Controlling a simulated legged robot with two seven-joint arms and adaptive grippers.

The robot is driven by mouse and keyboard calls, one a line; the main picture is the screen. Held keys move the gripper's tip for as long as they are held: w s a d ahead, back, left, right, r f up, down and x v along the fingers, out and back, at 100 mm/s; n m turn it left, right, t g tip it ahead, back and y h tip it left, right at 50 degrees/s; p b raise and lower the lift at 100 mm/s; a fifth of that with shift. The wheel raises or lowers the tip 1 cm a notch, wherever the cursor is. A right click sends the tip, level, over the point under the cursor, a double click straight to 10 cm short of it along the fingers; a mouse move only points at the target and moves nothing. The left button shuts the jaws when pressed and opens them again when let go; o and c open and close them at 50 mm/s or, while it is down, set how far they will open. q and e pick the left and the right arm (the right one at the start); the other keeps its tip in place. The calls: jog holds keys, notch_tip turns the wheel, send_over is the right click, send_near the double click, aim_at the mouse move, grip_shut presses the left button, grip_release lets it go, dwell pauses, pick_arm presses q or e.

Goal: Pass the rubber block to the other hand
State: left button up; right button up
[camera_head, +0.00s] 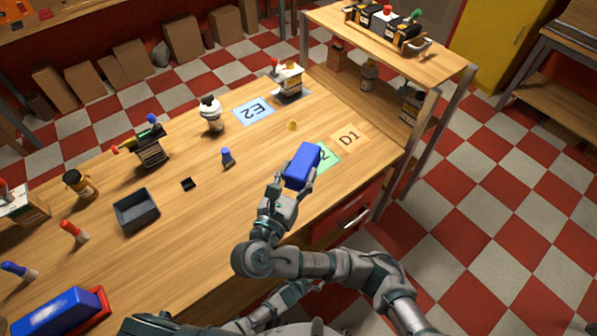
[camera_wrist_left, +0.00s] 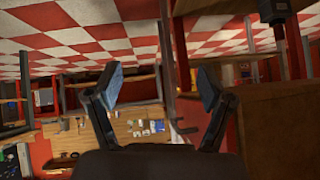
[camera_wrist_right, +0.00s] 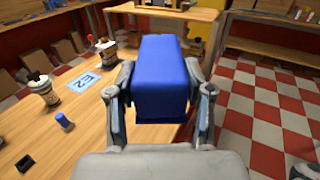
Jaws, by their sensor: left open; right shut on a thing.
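The blue rubber block (camera_head: 302,166) is held up over the right part of the wooden table, above the green marked card (camera_head: 325,158). My right gripper (camera_head: 287,186) is shut on its near end. In the right wrist view the block (camera_wrist_right: 162,80) sits between the two fingers and sticks out beyond them, hiding what is behind it. My left gripper (camera_wrist_left: 160,88) shows in the left wrist view with its fingers wide apart and nothing between them. The left gripper's fingers cannot be made out in the head view.
The table holds a dark grey bin (camera_head: 136,211), a blue-capped item (camera_head: 227,156), a white-and-black bottle (camera_head: 211,113) and tool holders. A blue box in a red tray (camera_head: 100,312) lies at the lower left. A shelf unit (camera_head: 440,75) borders the table's right end.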

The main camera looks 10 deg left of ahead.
jog(key=shift+a, duration=0.5)
jog(key=shift+d, duration=0.4)
jog(key=shift+a, duration=0.1)
pick_arm(q)
jog(key=s+a+f+n+g+y, duration=0.1)
jog(key=s+a+f+n+g, duration=0.1)
jog(key=s+a+f, duration=0.2)
jog(key=s+a+f+n+g+y, duration=0.2)
jog(key=s+a+f, duration=0.3)
jog(key=s+a, duration=0.5)
jog(key=s+a+f+n+g+y, duration=0.1)
jog(key=s+a, duration=0.6)
jog(key=s, duration=0.8)
notch_tip(320, 180, down, 4)
jog(key=shift+s+r+n+g, duration=0.15)
jog(key=shift+n+g, duration=0.35)
jog(key=shift+g, duration=0.5)
pick_arm(e)
jog(key=shift+a, duration=0.15)
jog(key=o, duration=0.6)
pick_arm(q)
jog(key=shift+d, duration=0.1)
pick_arm(e)
jog(key=c, duration=0.5)
